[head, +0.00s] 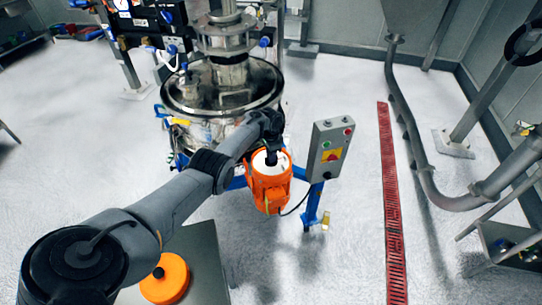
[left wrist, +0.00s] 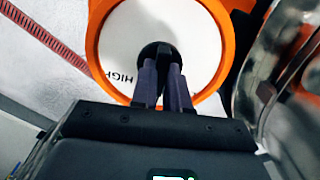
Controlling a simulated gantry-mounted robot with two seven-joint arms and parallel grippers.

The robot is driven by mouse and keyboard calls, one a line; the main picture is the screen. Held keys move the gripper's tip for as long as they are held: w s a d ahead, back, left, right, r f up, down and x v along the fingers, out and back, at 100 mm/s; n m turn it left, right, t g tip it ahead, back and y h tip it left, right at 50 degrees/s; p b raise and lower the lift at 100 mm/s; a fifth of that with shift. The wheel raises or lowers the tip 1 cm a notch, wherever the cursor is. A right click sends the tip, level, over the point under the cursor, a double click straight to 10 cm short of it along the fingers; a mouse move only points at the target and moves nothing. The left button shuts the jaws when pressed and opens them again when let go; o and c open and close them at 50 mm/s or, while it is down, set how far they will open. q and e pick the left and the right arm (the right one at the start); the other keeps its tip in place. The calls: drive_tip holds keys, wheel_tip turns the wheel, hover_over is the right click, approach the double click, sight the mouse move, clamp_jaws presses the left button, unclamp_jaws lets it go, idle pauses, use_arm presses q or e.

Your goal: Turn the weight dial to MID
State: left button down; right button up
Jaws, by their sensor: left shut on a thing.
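The weight dial is a white disc (left wrist: 118,35) inside an orange ring (left wrist: 207,20), with a black knob (left wrist: 157,50) at its centre. The word HIGH shows at the lower left of the disc in the left wrist view; no other label can be read. In the head view the dial sits on top of the orange motor housing (head: 268,192), below the steel sifter. My left gripper (head: 272,157) reaches down onto it from above. In the left wrist view its fingers (left wrist: 163,78) are shut on the knob and hide part of the disc. My right gripper is not in view.
The steel sifter drum (head: 222,88) stands close behind the dial. A grey control box (head: 328,150) with buttons and a red-yellow switch stands just right. An orange round cover (head: 165,278) lies at lower left. Floor is open around a red drain grate (head: 391,200).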

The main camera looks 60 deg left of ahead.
use_arm(q)
drive_tip(key=shift+m, duration=0.6)
drive_tip(key=c, duration=1.1)
unclamp_jaws()
drive_tip(key=shift+r+p, duration=0.35)
drive_tip(key=shift+r, duration=0.25)
wheel_tip(320, 180, up, 10)
drive_tip(key=p, duration=0.3)
drive_tip(key=shift+f+p, duration=0.2)
drive_tip(key=shift+p, duration=0.15)
